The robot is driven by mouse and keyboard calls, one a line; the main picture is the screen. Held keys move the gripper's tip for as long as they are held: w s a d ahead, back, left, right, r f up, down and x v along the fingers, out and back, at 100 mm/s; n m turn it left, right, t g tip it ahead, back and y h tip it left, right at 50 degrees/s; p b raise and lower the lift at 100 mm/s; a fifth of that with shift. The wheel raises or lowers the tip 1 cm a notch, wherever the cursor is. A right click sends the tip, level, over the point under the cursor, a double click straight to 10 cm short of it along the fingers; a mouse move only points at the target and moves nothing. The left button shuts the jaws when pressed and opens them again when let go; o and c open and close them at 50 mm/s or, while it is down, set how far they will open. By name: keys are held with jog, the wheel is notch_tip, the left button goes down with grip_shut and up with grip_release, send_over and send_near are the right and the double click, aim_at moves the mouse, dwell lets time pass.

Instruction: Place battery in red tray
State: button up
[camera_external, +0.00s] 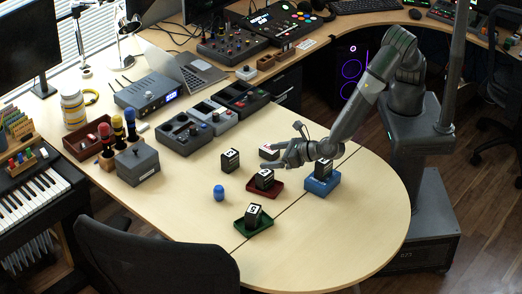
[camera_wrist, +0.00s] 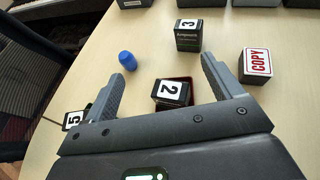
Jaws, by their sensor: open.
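The dark red tray (camera_external: 277,188) lies on the table and also shows in the wrist view (camera_wrist: 189,80). A dark block marked 2 (camera_external: 264,179), which looks like a battery, sits in it; in the wrist view this block (camera_wrist: 170,94) shows between my fingers, with clear gaps on both sides. My gripper (camera_external: 278,158) is open and empty, above and beside the red tray. A similar block marked 3 (camera_external: 230,160) stands upright on bare table, and in the wrist view (camera_wrist: 188,36) it is beyond the fingertips. The tray's near part is hidden by my gripper in the wrist view.
A green tray (camera_external: 242,225) holds a block marked 5 (camera_external: 253,213). A blue tray (camera_external: 322,189) holds another dark block (camera_external: 323,168), partly behind my wrist. A blue cylinder (camera_external: 219,193) and a COPY stamp (camera_wrist: 257,64) stand nearby. The table's front right is clear.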

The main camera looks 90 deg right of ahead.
jog(key=s+d+r+m+g, duration=0.2)
jog(key=d+r+m, duration=0.3)
jog(key=d, duration=0.4)
jog(key=s+d+r+m+g, duration=0.3)
jog(key=d+r+m, duration=0.25)
jog(key=d, duration=0.35)
jog(key=s+d+r+m+g, duration=0.2)
jog(key=d+r+m, duration=0.35)
jog(key=d, duration=0.25)
jog(key=s+d+r+m+y, duration=0.1)
jog(key=s+d+r+m, duration=0.1)
jog(key=s+m, duration=0.3)
jog(key=s+d+r+m+y, duration=0.2)
jog(key=s+d+r+m, duration=0.1)
jog(key=s, duration=0.8)
jog(key=s+d+r+m+y, duration=0.2)
jog(key=s+d+m, duration=0.2)
jog(key=s+m, duration=0.3)
jog(key=shift+s+d+r, duration=0.2)
jog(key=shift+s+d, duration=0.2)
jog(key=shift+s, duration=0.2)
